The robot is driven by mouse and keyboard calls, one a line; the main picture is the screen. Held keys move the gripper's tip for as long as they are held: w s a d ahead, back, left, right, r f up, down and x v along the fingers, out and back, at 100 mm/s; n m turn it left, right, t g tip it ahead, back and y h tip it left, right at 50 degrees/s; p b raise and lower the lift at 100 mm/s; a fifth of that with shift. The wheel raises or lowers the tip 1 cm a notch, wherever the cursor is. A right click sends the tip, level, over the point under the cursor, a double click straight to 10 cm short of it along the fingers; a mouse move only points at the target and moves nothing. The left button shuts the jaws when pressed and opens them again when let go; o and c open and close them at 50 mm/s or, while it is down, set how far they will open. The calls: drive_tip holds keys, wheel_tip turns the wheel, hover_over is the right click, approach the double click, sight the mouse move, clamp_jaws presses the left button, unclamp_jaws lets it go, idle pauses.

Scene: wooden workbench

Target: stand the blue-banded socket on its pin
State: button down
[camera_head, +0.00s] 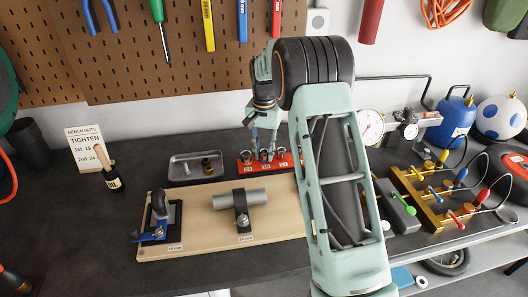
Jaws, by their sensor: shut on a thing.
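A red rail (246,166) with white labels and several upright pins or sockets stands at the back of the bench. My gripper (264,146) points down over the middle of this rail. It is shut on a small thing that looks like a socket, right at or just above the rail. The fingers and the small size hide most of it. I cannot make out a blue band, or whether it is around a pin. A grey metal tray (172,178) to the left holds a silver piece (186,168) and a dark piece with a brass-coloured part (207,162).
A wooden board (200,228) with a clamped grey tube (228,200) and a blue-handled tool (152,234) lies in front. My arm covers the bench right of the rail. A brass manifold (425,205) and gauge (370,126) stand further right. A pegboard (120,60) rises behind.

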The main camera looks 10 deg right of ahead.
drive_tip(key=shift+f, duration=0.1)
drive_tip(key=c, duration=1.6)
unclamp_jaws()
